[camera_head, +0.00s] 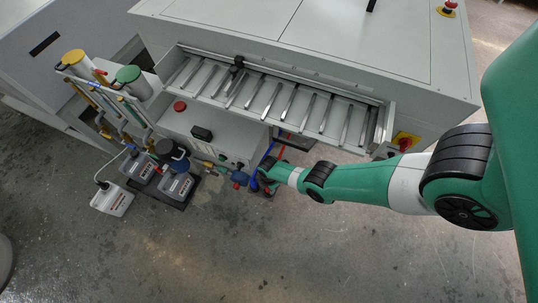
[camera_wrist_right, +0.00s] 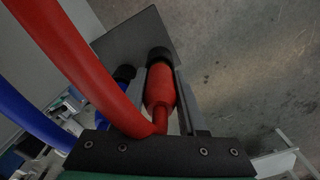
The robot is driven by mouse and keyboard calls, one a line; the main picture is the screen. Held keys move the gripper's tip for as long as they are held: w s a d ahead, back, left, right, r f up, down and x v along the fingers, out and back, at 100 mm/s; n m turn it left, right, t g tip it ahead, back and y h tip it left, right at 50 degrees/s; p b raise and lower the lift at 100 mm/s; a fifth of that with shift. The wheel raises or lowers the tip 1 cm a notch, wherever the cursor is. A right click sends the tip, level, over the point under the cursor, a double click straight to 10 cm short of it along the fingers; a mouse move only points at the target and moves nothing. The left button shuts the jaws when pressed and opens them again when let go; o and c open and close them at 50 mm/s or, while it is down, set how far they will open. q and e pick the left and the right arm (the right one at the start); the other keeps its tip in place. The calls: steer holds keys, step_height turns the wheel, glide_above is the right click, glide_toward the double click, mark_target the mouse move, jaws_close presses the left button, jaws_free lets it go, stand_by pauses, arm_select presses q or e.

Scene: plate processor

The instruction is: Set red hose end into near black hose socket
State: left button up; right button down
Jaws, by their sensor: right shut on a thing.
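My right gripper (camera_head: 264,186) is low at the front of the machine, at the end of the green arm. In the right wrist view it (camera_wrist_right: 162,82) is shut on the red hose end (camera_wrist_right: 159,88), with a grey finger on each side. The red hose (camera_wrist_right: 75,55) loops from it toward the upper left. A black round socket (camera_wrist_right: 158,55) lies in line with the red end's tip, in front of a grey plate (camera_wrist_right: 142,28). Whether the tip is inside it or only against it, I cannot tell. A second black round part (camera_wrist_right: 124,73) is beside it. My left gripper is not in view.
A blue hose (camera_wrist_right: 28,118) runs close beside the red one. The machine's rack of slanted bars (camera_head: 270,95) is above the hoses. The floor (camera_head: 230,260) in front is clear.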

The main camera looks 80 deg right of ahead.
steer(key=shift+f, duration=0.25)
steer(key=shift+c, duration=2)
jaws_free()
steer(key=shift+o, duration=0.2)
steer(key=o, duration=0.4)
steer(key=shift+c, duration=0.2)
step_height(320, 180, up, 6)
steer(key=p, duration=0.6)
steer(key=shift+r, duration=0.1)
